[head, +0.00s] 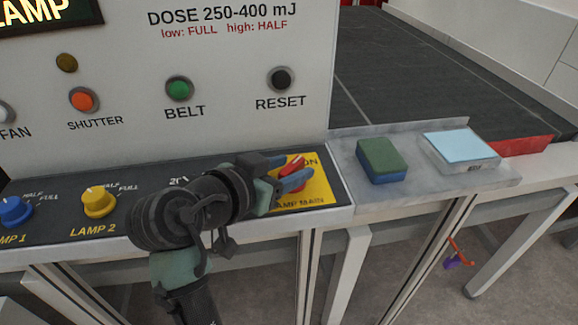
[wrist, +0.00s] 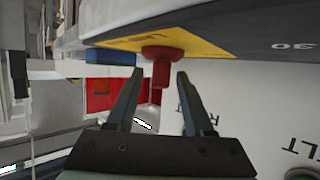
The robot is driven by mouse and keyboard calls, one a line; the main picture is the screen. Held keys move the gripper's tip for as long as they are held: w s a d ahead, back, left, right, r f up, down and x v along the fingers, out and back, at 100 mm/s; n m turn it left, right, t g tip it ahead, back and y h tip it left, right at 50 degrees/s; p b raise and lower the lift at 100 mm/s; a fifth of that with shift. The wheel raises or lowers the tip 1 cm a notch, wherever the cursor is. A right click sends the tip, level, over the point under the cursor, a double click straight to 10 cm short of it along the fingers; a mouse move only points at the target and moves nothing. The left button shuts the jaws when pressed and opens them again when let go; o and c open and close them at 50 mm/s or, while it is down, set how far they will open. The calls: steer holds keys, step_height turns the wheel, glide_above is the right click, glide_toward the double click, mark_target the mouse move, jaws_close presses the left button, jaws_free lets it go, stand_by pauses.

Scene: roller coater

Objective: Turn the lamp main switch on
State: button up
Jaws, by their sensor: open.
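The lamp main switch is a red rotary knob (head: 292,166) on a yellow plate (head: 317,187) at the right end of the sloped control panel. "ON" shows at the plate's upper right; much of the label is covered by my gripper. In the wrist view, the red knob (wrist: 160,68) has a round base and a narrow handle. My gripper (head: 294,176) is open at the knob. In the wrist view, the gripper's fingertips (wrist: 159,74) lie on either side of the handle, with visible gaps.
A blue knob (head: 15,211) and yellow knob (head: 98,201) sit left on the panel. FAN, SHUTTER, BELT and RESET (head: 280,79) buttons are above. A green-and-blue block (head: 381,160) and a light-blue-topped block (head: 460,150) lie on the ledge at right, beside the dark conveyor belt (head: 430,75).

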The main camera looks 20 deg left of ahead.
steer(key=v, duration=1.2)
steer(key=shift+s+r, duration=0.2)
steer(key=shift+s, duration=0.1)
